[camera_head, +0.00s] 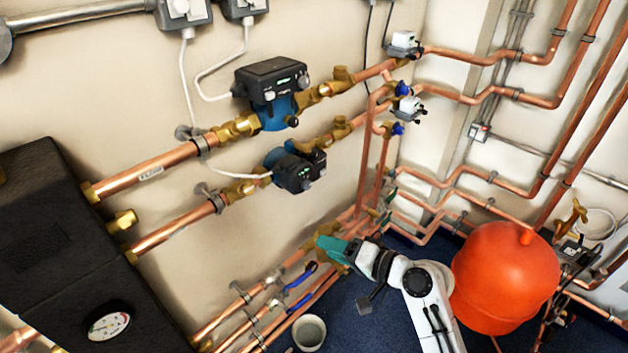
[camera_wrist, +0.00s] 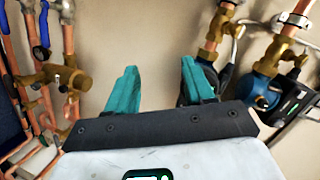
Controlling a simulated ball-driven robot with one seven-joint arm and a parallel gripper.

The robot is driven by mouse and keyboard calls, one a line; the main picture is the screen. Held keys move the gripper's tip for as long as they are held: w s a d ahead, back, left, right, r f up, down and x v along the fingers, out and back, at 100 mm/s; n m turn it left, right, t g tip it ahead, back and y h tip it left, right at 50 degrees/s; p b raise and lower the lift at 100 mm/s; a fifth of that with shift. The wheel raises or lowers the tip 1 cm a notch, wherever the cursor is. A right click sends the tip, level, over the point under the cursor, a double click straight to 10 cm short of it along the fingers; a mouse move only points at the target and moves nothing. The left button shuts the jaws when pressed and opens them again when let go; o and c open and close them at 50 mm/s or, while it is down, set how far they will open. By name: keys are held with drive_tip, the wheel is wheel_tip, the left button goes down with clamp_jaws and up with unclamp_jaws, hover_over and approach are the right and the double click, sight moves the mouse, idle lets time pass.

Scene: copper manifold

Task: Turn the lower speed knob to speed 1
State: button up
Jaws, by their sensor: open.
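The lower pump (camera_head: 295,168) is a black box on a blue body, set in the lower copper line. Small knobs (camera_head: 307,184) show on its face, but their pointer and markings are too small to read. The upper pump (camera_head: 270,88) sits above it and also shows at the right of the wrist view (camera_wrist: 300,105). My gripper (camera_head: 328,246) is below and right of the lower pump in the head view, apart from it. In the wrist view its teal fingers (camera_wrist: 160,82) are spread with only bare wall between. A dark pump part (camera_wrist: 222,75) is partly hidden behind the right finger.
Copper pipes with blue-handled valves (camera_head: 300,302) run below the pumps. A black casing with a gauge (camera_head: 108,325) fills the lower left. A red vessel (camera_head: 505,280) and a small bucket (camera_head: 309,334) stand on the blue floor. Bare wall lies between the lower pump and my gripper.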

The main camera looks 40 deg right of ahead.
sight(309, 187)
drive_tip(key=w+d+r+m+t+h, duration=0.2)
drive_tip(key=d+r+m+t, duration=0.15)
drive_tip(key=d+r, duration=0.3)
drive_tip(key=shift+m, duration=0.35)
drive_tip(key=w+p, duration=0.1)
drive_tip(key=w, duration=0.2)
drive_tip(key=w+p, duration=0.1)
drive_tip(key=w, duration=0.2)
drive_tip(key=w+a+p, duration=0.1)
drive_tip(key=w, duration=0.3)
drive_tip(key=shift+f, duration=0.1)
drive_tip(key=shift+c, duration=0.2)
clamp_jaws()
